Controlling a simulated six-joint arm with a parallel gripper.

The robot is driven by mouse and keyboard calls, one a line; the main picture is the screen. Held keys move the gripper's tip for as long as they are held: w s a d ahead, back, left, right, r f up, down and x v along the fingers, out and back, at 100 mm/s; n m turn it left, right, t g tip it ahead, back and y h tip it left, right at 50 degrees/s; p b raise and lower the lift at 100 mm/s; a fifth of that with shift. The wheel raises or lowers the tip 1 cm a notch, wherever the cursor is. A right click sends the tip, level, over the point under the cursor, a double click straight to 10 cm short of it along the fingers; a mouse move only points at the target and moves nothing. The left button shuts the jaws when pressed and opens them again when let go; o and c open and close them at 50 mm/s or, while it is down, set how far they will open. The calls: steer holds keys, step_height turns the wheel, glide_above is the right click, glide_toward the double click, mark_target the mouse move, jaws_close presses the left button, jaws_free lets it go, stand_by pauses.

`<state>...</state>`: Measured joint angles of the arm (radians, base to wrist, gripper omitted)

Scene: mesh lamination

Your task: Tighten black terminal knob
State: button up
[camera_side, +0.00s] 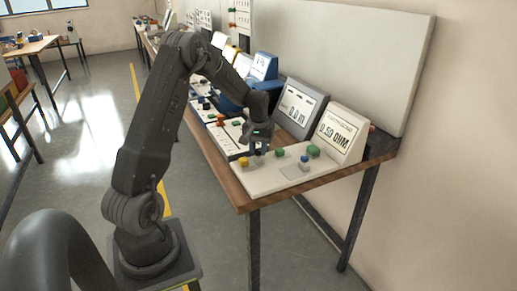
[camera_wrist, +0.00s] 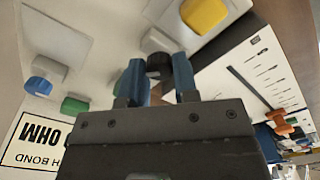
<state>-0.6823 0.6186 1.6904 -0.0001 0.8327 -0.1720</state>
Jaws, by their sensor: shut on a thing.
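My gripper (camera_side: 260,146) reaches down over the white panel box nearest the front of the bench. In the wrist view, the two blue fingers of my gripper (camera_wrist: 159,70) stand on either side of the black terminal knob (camera_wrist: 158,63), shut on it. In the side view the knob is mostly hidden by the fingers. The white panel box (camera_side: 288,177) has a sloped display (camera_side: 339,133) reading "0.50 OHM" at its back.
A yellow knob (camera_side: 243,162), a green knob (camera_side: 280,153), a blue knob (camera_side: 304,159) and another green knob (camera_side: 313,151) sit close by on the same panel. A grey meter (camera_side: 299,106) and other instruments line the bench behind. The floor left of the bench is clear.

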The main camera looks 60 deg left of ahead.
mark_target(258, 150)
steer(key=m, duration=0.5)
steer(key=shift+m, duration=0.3)
steer(key=m, duration=1)
steer(key=shift+m, duration=0.4)
steer(key=m, duration=0.5)
steer(key=shift+m, duration=0.3)
steer(key=o, duration=0.9)
steer(key=shift+r, duration=0.1)
step_height(258, 150, up, 14)
steer(key=shift+f, duration=0.15)
